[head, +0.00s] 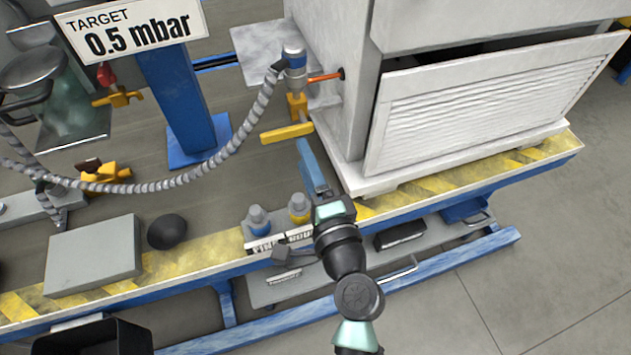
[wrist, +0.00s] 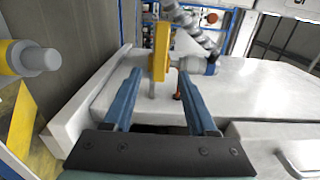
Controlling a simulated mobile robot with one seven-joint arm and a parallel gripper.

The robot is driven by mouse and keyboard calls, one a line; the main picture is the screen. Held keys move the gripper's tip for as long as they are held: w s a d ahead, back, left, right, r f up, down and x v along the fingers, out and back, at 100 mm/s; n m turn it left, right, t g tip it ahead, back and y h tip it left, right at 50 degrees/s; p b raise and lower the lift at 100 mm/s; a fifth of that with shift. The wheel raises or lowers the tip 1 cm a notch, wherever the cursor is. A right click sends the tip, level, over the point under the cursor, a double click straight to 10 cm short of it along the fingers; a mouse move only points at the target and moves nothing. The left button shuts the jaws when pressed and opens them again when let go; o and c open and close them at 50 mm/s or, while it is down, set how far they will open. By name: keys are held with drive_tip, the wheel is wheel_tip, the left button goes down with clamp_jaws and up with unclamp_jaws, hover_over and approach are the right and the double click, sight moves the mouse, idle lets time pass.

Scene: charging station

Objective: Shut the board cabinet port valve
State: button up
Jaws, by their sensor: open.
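The board cabinet (head: 345,125) is a white box with a louvred front panel. On its left side is the port valve (head: 296,103), with a grey corrugated hose and a yellow lever handle (head: 286,133). The lever points left, away from the cabinet wall. My gripper (head: 303,150) is open just in front of the lever. In the wrist view, the blue fingers of my gripper (wrist: 160,72) stand apart. The yellow lever (wrist: 160,55) shows between their tips, nearer the left finger. I cannot tell whether they touch. An orange tube (head: 325,77) runs into the cabinet wall.
Other yellow valves (head: 118,97) (head: 103,174) lie left on the bench. A sign on a blue post (head: 175,90) reads 0.5 mbar. A grey block (head: 93,257) sits front left.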

drive_tip(key=v, duration=0.5)
drive_tip(key=shift+r, duration=0.1)
idle(0.4)
